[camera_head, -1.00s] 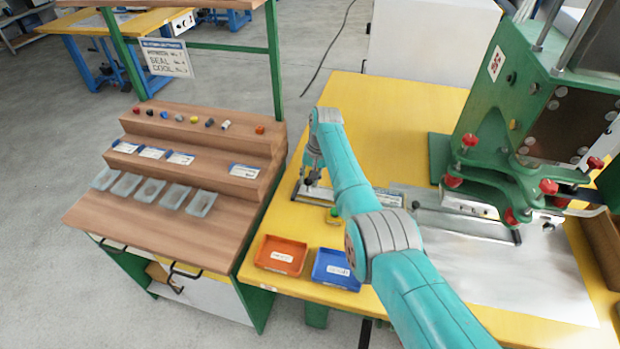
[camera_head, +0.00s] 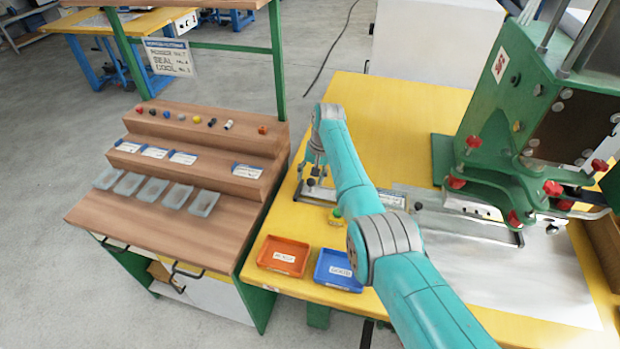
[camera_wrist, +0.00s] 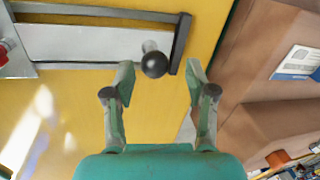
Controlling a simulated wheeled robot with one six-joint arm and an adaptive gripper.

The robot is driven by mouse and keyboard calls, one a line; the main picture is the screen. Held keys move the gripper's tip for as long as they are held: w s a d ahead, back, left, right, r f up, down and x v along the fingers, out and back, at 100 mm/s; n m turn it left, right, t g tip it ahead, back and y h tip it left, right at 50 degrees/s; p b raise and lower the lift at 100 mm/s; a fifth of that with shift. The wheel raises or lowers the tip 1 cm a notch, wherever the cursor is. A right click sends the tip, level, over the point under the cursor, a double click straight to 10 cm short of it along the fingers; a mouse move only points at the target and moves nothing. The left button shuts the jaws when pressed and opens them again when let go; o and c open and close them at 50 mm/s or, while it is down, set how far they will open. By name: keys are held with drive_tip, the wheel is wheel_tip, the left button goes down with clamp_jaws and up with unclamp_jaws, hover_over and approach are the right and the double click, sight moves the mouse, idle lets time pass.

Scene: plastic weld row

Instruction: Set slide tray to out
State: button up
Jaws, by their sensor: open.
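The slide tray (camera_wrist: 85,42) is a flat pale metal plate on a grey rail, with a dark end bar. In the head view its slide (camera_head: 372,198) runs from the press toward the left edge of the yellow table. A round black knob (camera_wrist: 154,64) on a short metal stem stands at the tray's outer end. My gripper (camera_wrist: 161,76) is open, pointing at the knob. The knob appears between the two fingertips, with space on both sides and no visible contact. In the head view my gripper (camera_head: 316,174) is over that outer end, partly hidden by my arm.
The green press (camera_head: 520,130) with red knobs stands at the right. An orange bin (camera_head: 283,268) and a blue bin (camera_head: 338,283) sit at the table's front. A wooden stepped bench (camera_head: 150,215) stands close on the left. The yellow table (camera_head: 400,110) behind the slide is clear.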

wheel_tip(320, 180, up, 11)
drive_tip(key=d, duration=0.2)
drive_tip(key=shift+f, duration=0.2)
drive_tip(key=shift+s, duration=0.1)
